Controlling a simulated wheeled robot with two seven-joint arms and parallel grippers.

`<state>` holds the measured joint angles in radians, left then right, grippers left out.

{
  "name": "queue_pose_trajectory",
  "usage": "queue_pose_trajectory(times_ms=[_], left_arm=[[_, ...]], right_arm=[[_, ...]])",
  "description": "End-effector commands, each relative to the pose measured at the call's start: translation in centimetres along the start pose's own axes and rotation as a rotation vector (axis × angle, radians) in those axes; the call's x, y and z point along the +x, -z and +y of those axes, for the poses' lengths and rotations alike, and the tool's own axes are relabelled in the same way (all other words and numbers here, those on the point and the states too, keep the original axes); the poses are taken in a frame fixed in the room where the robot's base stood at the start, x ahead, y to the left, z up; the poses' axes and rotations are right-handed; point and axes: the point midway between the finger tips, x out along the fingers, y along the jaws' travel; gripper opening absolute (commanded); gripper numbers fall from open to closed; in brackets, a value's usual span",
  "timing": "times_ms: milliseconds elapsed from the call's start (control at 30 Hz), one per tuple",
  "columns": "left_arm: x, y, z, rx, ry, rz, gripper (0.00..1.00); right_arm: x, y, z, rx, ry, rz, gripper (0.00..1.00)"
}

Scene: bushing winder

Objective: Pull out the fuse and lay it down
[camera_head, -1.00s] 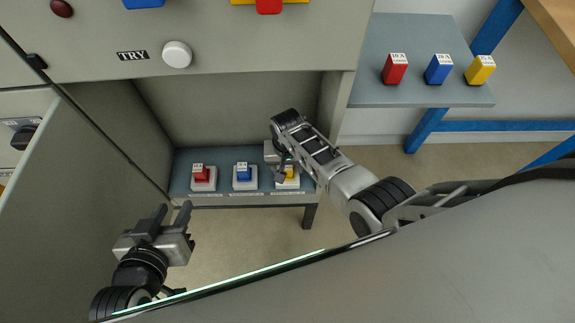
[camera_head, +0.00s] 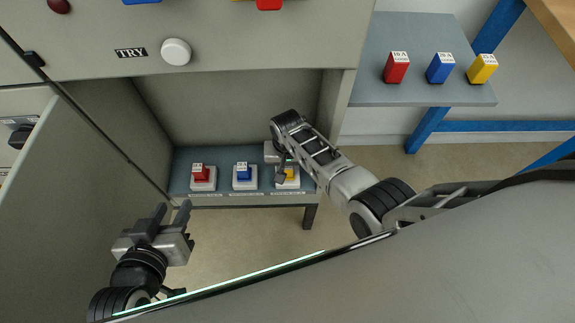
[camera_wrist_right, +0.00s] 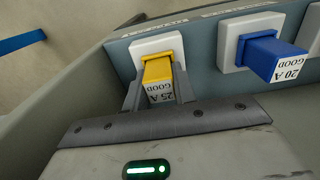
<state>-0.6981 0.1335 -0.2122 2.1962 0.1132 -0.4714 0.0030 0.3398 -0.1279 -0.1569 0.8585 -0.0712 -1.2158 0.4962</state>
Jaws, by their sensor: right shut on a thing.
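Three fuses sit in white sockets on a grey-blue shelf (camera_head: 225,187) inside the cabinet: a red fuse (camera_head: 201,174), a blue fuse (camera_head: 243,173) and a yellow fuse (camera_head: 289,174). In the right wrist view the yellow fuse (camera_wrist_right: 158,78) reads "25 A GOOD" and stands in its white socket (camera_wrist_right: 151,45). My right gripper (camera_wrist_right: 158,92) is shut on it, one finger on each side. The blue fuse (camera_wrist_right: 275,58) beside it reads "20 A GOOD". In the head view my right gripper partly hides the yellow fuse. My left gripper (camera_head: 173,217) is open and empty, in front of the cabinet.
A grey side shelf (camera_head: 420,50) at the upper right bears a red fuse (camera_head: 397,67), a blue fuse (camera_head: 440,68) and a yellow fuse (camera_head: 482,69), with bare room around them. The open cabinet door (camera_head: 70,190) is at the left. A white button (camera_head: 176,52) sits beside a TRY label.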

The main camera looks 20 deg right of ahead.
Motion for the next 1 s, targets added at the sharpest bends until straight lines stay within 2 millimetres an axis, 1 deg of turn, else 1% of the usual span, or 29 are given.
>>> queue_pose_trajectory(times_ms=[367,1000], left_arm=[[-0.1,0.3,0.0,-0.002,0.002,0.003,0.36],[-1.8,3.0,0.5,-0.001,0.0,0.001,0.36]], right_arm=[[-0.3,0.1,0.0,0.0,0.0,0.001,0.0],[-3.3,0.1,0.0,0.0,0.0,0.0,0.0]])
